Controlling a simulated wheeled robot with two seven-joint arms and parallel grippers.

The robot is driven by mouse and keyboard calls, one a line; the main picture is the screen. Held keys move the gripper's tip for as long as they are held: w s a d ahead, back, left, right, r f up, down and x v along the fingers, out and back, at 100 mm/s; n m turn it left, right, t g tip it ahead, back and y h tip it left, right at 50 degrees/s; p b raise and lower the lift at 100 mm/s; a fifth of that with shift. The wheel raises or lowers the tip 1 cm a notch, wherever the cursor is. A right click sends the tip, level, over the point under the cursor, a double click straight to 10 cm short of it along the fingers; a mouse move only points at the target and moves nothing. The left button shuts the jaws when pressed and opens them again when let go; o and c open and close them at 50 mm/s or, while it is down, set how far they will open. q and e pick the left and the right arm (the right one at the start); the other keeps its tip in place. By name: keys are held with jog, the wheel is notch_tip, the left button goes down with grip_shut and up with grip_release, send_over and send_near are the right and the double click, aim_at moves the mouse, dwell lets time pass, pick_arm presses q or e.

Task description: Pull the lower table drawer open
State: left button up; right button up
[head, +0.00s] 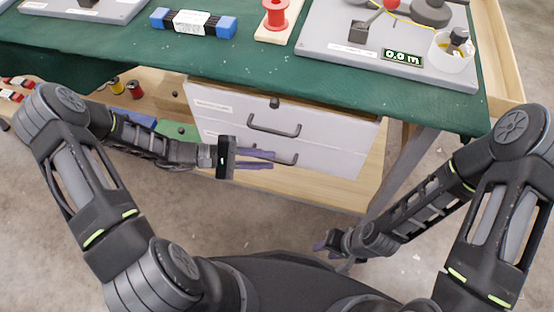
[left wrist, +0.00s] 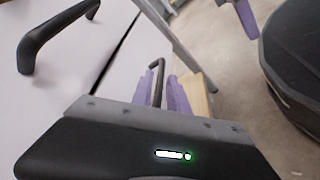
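The lower drawer (head: 335,163) is a pale grey front under the table, and it looks flush with the upper drawer. Its dark bar handle (head: 288,159) is partly hidden by my left gripper (head: 273,160). That gripper's purple fingers are apart and reach to the handle. In the left wrist view the lower handle (left wrist: 160,67) runs between the fingers of my left gripper (left wrist: 164,82); I cannot tell whether they touch it. My right gripper (head: 324,243) hangs low, away from the drawers, and its finger gap is unclear.
The upper drawer (head: 225,105) has its own handle (head: 273,127), also close in the left wrist view (left wrist: 42,45). The green table (head: 270,62) overhangs above. A slanted table leg (head: 400,170) stands right of the drawers. The floor (head: 290,225) in front is clear.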

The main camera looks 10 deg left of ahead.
aim_at(271, 160)
pick_arm(q)
jog(key=shift+x, duration=1.8)
grip_shut()
